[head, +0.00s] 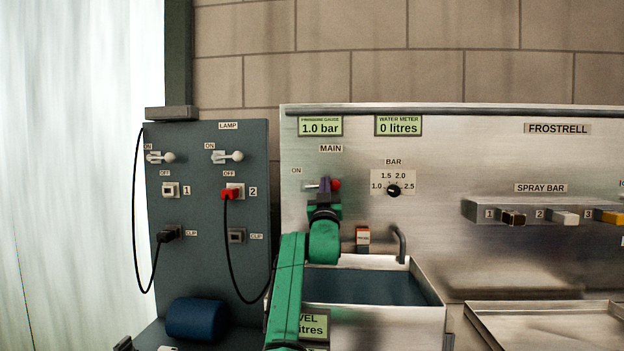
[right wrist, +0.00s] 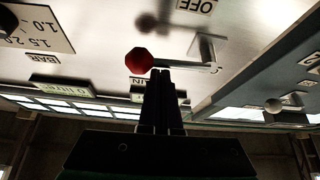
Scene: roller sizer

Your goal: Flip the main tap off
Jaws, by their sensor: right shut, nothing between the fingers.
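The main tap is a metal lever with a red knob (head: 335,184) on the steel panel under the MAIN label (head: 331,149). Its ON label (head: 296,171) is to the upper left. In the right wrist view, which is upside down, the red knob (right wrist: 139,61) is at the left end of the lever, which lies about level, and the OFF label (right wrist: 197,5) also shows. My right gripper (head: 324,186) is shut and empty, its fingertips (right wrist: 161,73) at the lever beside the knob. I cannot tell whether they touch. My left gripper is not in view.
A bar dial (head: 394,190) is right of the tap. A dark lamp panel (head: 205,200) with levers and cables stands left. The gauges read 1.0 bar and 0 litres.

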